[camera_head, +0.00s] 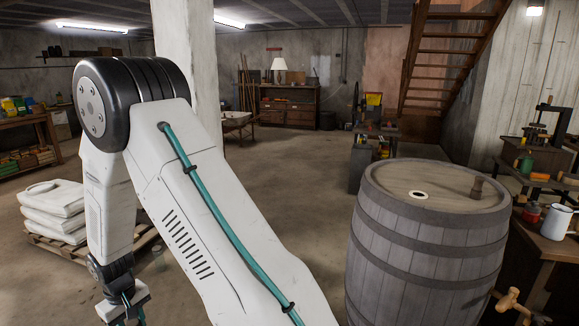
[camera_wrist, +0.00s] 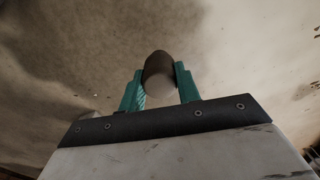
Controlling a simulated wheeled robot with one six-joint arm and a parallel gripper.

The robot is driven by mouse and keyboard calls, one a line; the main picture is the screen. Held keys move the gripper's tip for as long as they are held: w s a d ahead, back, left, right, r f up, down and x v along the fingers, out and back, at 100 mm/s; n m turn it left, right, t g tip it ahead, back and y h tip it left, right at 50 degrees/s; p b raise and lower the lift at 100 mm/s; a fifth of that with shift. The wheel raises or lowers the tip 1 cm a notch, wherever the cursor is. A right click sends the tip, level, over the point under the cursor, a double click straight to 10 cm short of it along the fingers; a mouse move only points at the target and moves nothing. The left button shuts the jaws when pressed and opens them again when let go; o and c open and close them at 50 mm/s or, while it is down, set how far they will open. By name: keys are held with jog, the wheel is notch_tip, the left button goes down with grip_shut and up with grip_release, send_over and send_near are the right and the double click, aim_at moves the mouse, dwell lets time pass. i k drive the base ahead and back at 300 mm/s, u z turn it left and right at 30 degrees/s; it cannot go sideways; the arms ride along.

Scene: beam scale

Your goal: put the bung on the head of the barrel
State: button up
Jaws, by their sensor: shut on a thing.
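My gripper (camera_wrist: 159,72) has its teal fingers closed on a dark brown, rounded plug, which looks like the bung (camera_wrist: 160,66). In the head view my gripper (camera_head: 133,312) hangs at the lower left, cut by the bottom edge, and the bung cannot be made out there. The barrel (camera_head: 425,250) stands upright at the right, well apart from my gripper. Its flat round head (camera_head: 440,180) faces up and has a pale-rimmed dark hole (camera_head: 418,195) near the front left.
White sacks (camera_head: 55,210) lie on a pallet beside my arm.

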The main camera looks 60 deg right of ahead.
aim_at(408, 175)
jog(key=z, duration=0.05)
jog(key=i, duration=2.15)
jog(key=z, duration=3.7)
